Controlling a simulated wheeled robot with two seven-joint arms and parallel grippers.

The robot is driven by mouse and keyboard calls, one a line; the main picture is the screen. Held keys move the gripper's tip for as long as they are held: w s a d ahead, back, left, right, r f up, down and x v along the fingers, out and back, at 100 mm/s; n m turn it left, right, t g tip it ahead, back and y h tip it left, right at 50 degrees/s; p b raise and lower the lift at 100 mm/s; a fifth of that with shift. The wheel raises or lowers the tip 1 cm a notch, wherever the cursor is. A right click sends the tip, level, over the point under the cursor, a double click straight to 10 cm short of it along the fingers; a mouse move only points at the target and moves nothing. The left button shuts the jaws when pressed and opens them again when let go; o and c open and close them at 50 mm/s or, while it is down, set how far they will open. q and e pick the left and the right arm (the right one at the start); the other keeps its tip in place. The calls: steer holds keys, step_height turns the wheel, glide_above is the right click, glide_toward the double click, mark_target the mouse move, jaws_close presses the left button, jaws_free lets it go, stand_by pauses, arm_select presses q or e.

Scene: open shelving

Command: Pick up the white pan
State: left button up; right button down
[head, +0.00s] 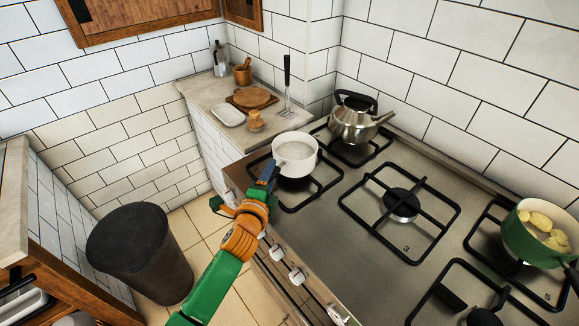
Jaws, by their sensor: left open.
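My left gripper (262,187) comes in from the bottom, at that handle, just short of the pan's body. It is open; I cannot tell whether its fingers touch the handle. My right gripper is not in view.
A steel kettle (354,122) stands just right of the pan, and a green pot (534,243) with yellowish food at the far right. The counter holds a white dish (229,116) and a wooden board (251,98). A dark bin (140,260) stands on the floor.

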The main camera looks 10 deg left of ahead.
arm_select(q)
steer(key=shift+s+r, duration=0.15)
jaws_close()
stand_by(0.9)
steer(key=shift+r, duration=0.1)
